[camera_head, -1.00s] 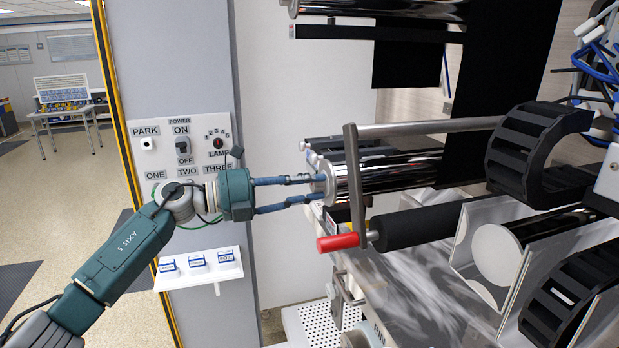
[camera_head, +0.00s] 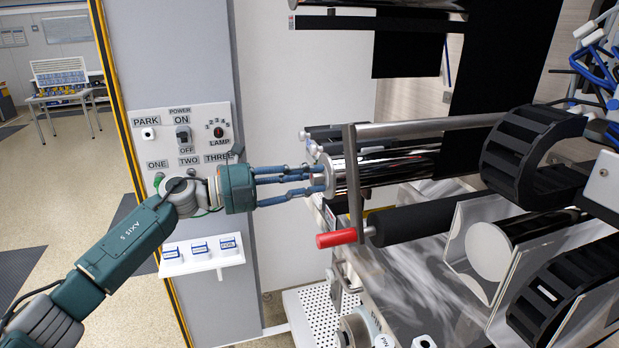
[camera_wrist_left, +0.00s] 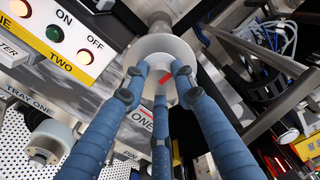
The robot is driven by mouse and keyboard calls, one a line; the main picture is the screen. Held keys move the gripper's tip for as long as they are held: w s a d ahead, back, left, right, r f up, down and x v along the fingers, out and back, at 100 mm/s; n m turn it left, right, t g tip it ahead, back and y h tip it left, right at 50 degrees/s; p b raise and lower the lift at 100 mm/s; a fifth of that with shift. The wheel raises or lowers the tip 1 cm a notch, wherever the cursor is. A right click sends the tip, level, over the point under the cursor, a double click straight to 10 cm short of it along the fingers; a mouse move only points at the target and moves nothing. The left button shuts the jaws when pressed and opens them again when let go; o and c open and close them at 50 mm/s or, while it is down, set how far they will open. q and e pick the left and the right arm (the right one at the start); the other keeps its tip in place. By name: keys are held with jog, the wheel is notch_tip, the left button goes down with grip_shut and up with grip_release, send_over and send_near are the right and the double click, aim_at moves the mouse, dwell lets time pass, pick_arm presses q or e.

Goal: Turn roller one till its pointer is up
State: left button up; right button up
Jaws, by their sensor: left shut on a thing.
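Roller one is a shiny metal cylinder (camera_head: 400,168) lying sideways in the machine, with a pale round end facing my left arm. In the left wrist view this end face (camera_wrist_left: 153,50) is white and carries a small red pointer (camera_wrist_left: 166,77), which lies slanted in that view; its true direction is hard to tell. A white plate reading ONE (camera_wrist_left: 141,119) shows below it. My left gripper (camera_head: 322,178) has its three blue fingers shut around the rim of the end; they also show in the left wrist view (camera_wrist_left: 160,80). My right gripper is not seen.
A grey bar crank with a red handle (camera_head: 337,239) stands close beside the roller end. A black roller (camera_head: 420,220) lies below. A switch panel (camera_head: 183,135) and a small shelf (camera_head: 201,262) are on the grey column. Black cable chains (camera_head: 535,150) crowd the right.

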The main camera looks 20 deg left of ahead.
pick_arm(q)
jog(key=shift+w+a+r, duration=0.15)
jog(key=shift+a+r, duration=0.05)
jog(key=shift+r, duration=0.15)
jog(key=o, duration=1.2)
jog(key=shift+c, duration=0.2)
jog(key=shift+f, duration=0.2)
jog(key=v, duration=1.2)
